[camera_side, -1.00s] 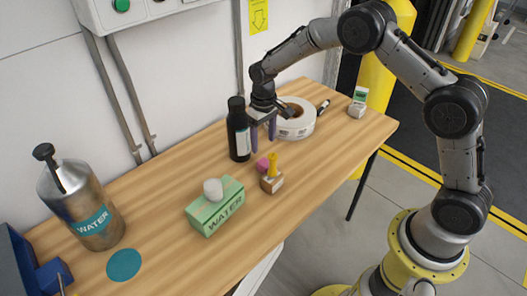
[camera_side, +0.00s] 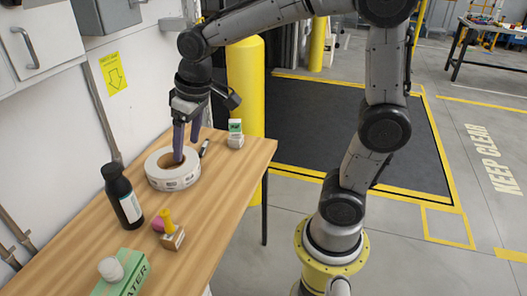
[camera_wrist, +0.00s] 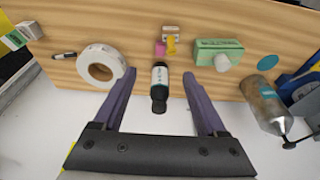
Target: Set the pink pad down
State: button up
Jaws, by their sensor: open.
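The small pink pad (camera_side: 157,225) lies on the wooden table right beside the yellow-handled stamp (camera_side: 171,233), partly hidden by it. In the wrist view, the pink pad (camera_wrist: 160,47) sits beyond the black bottle (camera_wrist: 160,85), next to the stamp (camera_wrist: 171,42). My gripper (camera_side: 187,146) is open and empty. In the side view its purple fingers overlap the label roll, well away from the pad. In the wrist view, the fingers (camera_wrist: 158,76) spread to either side of the bottle in the picture; nothing is between them at the tips.
The white label roll (camera_side: 173,168), the black bottle (camera_side: 122,195), a marker (camera_side: 204,148) and a small device (camera_side: 236,134) stand or lie around the table (camera_side: 228,172). A green box (camera_side: 121,276) is nearer. A wall borders the left; a yellow post (camera_side: 246,90) stands behind.

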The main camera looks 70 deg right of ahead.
jog(key=s+r+t, duration=0.1)
jog(key=s+r, duration=0.1)
jog(key=s, duration=0.6)
jog(key=shift+s+r, duration=0.25)
jog(key=shift+o, duration=0.6)
jog(key=s+f+t, duration=0.1)
jog(key=s, duration=0.7)
jog(key=shift+s+d+f+t, duration=0.15)
jog(key=shift+s+f+t, duration=0.05)
jog(key=shift+s+t, duration=0.1)
jog(key=shift+o, duration=0.9)
jog(key=shift+s+f, duration=0.15)
jog(key=shift+s, duration=0.1)
